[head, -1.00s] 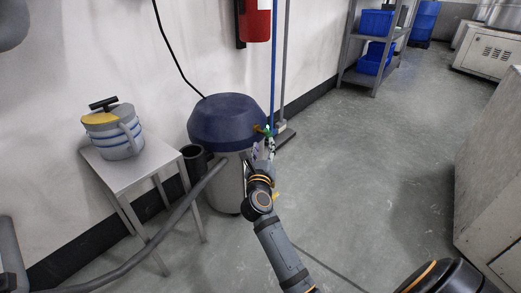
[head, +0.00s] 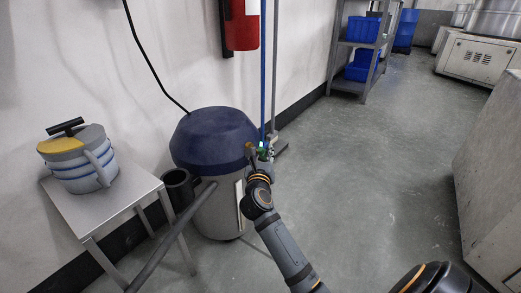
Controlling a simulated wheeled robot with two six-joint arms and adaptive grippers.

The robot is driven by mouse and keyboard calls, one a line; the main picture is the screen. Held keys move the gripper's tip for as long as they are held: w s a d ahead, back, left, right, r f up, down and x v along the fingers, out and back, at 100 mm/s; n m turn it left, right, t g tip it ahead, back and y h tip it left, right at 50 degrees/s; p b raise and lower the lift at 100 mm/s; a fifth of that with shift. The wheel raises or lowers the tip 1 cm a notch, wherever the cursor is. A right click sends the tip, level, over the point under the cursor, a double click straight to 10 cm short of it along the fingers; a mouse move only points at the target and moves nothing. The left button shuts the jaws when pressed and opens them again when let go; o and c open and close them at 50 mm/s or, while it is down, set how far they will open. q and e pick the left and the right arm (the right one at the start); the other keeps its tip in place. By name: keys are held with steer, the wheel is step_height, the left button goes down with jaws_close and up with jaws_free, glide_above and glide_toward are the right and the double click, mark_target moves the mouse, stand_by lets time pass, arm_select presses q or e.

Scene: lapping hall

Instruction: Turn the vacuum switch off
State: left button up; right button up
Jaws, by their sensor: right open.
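The vacuum (head: 222,205) stands on the floor by the wall, with a dark blue lid and a pale grey drum. Its grey hose (head: 172,237) runs from the drum down to the lower left. My right gripper (head: 258,153) is at the right edge of the lid, open with nothing seen in it. Small green and orange-brown details show beside the fingertips; I cannot tell whether either is the switch or whether I touch it. The gripper and wrist cover that side of the vacuum. My left gripper is out of view.
A small metal table (head: 133,203) at left bears a striped canister (head: 80,160). A red extinguisher (head: 243,27) hangs on the wall. A shelf (head: 349,86) with blue bins stands at the back. A pale cabinet (head: 490,165) stands at right. The middle floor is clear.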

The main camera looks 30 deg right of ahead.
steer(key=shift+c, duration=0.4)
jaws_close()
